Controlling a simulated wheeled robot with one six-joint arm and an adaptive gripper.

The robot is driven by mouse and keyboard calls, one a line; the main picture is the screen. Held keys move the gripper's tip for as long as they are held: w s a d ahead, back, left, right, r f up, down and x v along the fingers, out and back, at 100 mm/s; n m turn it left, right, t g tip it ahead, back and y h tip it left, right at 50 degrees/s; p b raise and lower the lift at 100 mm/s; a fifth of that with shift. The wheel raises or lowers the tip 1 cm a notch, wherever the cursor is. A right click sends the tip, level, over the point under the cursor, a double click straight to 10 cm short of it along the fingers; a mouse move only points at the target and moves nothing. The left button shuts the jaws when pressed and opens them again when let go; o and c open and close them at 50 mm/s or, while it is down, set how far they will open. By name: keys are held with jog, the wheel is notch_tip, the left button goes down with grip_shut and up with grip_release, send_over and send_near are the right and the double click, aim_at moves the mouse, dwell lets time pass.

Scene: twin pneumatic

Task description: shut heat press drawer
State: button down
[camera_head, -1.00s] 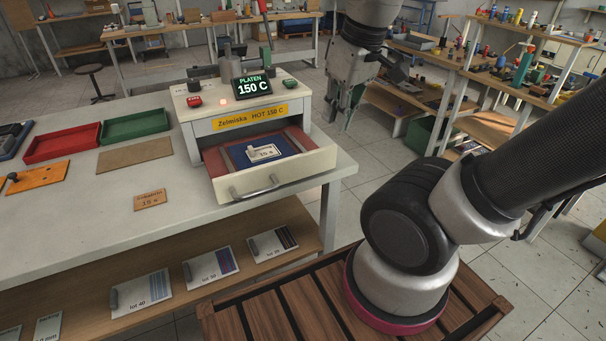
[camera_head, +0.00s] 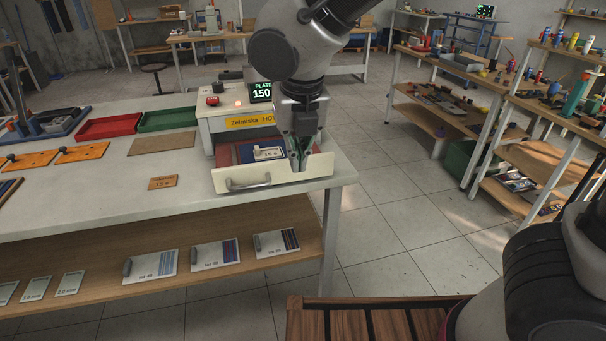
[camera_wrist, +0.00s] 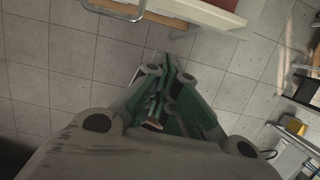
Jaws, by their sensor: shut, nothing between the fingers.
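The heat press (camera_head: 222,128) stands on the workbench, with a yellow "Zelmiska" label and a lit platen display partly hidden by my arm. Its drawer (camera_head: 228,180) is pulled out toward the front, with a bar handle (camera_head: 248,184) on its cream front panel. Inside lies a blue pad with a white labelled card (camera_head: 268,153). My gripper (camera_head: 300,168) is shut and empty, pointing down at the right part of the drawer. Whether it touches the drawer I cannot tell. In the wrist view the green fingers (camera_wrist: 170,70) are together over the floor, with the bench edge above them.
Left of the press are a green tray (camera_head: 168,120), a red tray (camera_head: 108,128) and a brown board (camera_head: 162,144). A small tag (camera_head: 163,183) lies on the bench (camera_head: 110,200). Several cards lie on the lower shelf (camera_head: 200,283). The floor right of the bench is clear.

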jog(key=shift+w+a+f, duration=0.3)
jog(key=shift+w+f, duration=0.75)
jog(key=shift+f, duration=0.55)
jog(key=shift+w+a+f, duration=0.3)
jog(key=shift+w+f, duration=0.7)
jog(key=shift+f, duration=0.6)
jog(key=shift+w+a+f, duration=0.3)
jog(key=shift+w+f, duration=0.75)
jog(key=shift+f, duration=0.55)
